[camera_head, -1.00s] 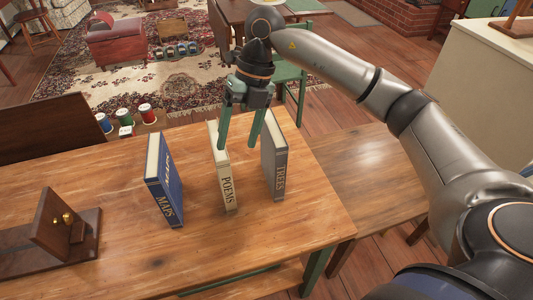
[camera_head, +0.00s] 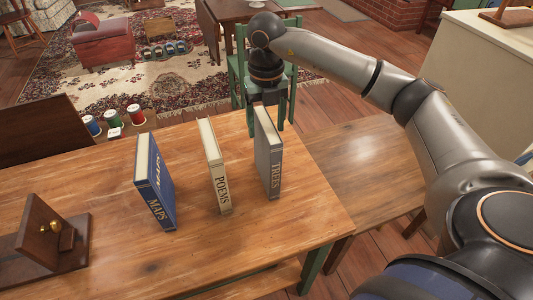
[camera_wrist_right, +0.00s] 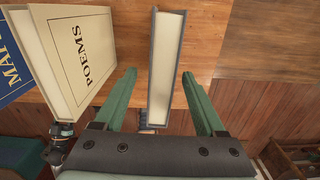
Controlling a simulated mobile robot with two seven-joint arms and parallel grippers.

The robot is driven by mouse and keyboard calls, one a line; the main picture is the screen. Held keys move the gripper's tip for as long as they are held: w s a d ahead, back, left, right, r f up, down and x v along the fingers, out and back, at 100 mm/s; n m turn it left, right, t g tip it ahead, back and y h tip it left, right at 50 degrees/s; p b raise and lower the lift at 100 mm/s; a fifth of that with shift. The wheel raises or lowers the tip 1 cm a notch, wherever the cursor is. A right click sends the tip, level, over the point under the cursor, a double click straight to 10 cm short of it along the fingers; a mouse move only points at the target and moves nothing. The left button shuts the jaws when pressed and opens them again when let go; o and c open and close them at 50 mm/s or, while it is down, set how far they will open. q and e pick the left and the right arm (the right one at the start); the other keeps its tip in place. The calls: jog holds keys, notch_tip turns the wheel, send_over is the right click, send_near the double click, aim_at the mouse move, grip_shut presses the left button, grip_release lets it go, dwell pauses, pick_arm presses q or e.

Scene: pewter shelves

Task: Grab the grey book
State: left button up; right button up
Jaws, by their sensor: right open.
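The grey book (camera_head: 268,160), marked TREES on its spine, stands upright on the wooden table (camera_head: 110,240), the rightmost of three books. My right gripper (camera_head: 267,120) is open at the far side of the grey book and partly hidden behind it. In the right wrist view the grey book (camera_wrist_right: 165,62) shows its pale page edge between the two green fingers, with a visible gap on each side. My left gripper is not in view.
The cream POEMS book (camera_head: 215,170) stands close to the left of the grey book, and the blue MAPS book (camera_head: 155,185) stands further left. A dark wooden stand (camera_head: 48,238) is at the table's left. A lower wooden bench (camera_head: 365,165) adjoins on the right.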

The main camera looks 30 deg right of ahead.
notch_tip(320, 180, down, 4)
jog(key=shift+w+d+r, duration=0.1)
jog(key=shift+r, duration=0.1)
grip_shut()
dwell(0.5)
jog(key=shift+r, duration=0.15)
dwell(0.7)
